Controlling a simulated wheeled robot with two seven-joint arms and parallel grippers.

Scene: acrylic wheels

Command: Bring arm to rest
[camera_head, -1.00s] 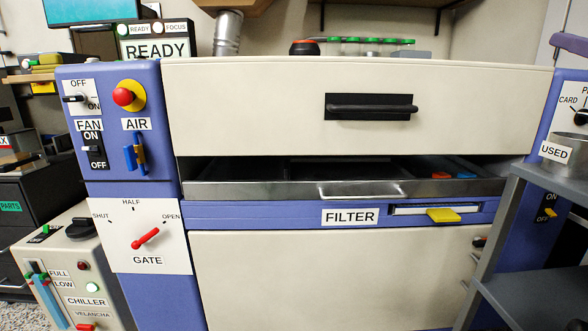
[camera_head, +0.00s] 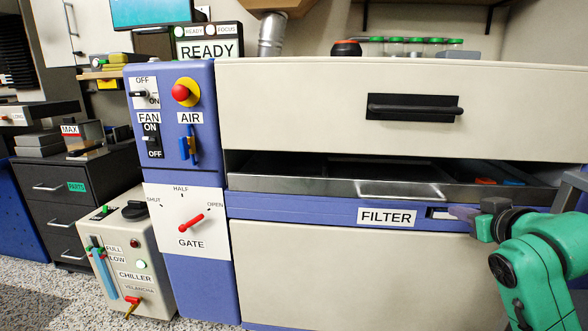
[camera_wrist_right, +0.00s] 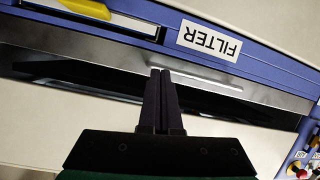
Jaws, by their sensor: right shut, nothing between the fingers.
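My right arm comes in from the right in the head view, with its gripper (camera_head: 464,214) in front of the filter slot, beside the FILTER label (camera_head: 387,216). In the right wrist view the gripper (camera_wrist_right: 160,72) has its two dark fingers together with nothing between them. That view shows the FILTER label (camera_wrist_right: 209,41) upside down and the yellow filter tab (camera_wrist_right: 85,8) at the top edge. In the head view the tab is hidden behind my right arm. My left gripper is not in view.
The machine's front has a steel tray (camera_head: 300,184) under the lid (camera_head: 300,110), whose black handle (camera_head: 415,108) sticks out. A chiller (camera_head: 131,262) stands on the floor at left.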

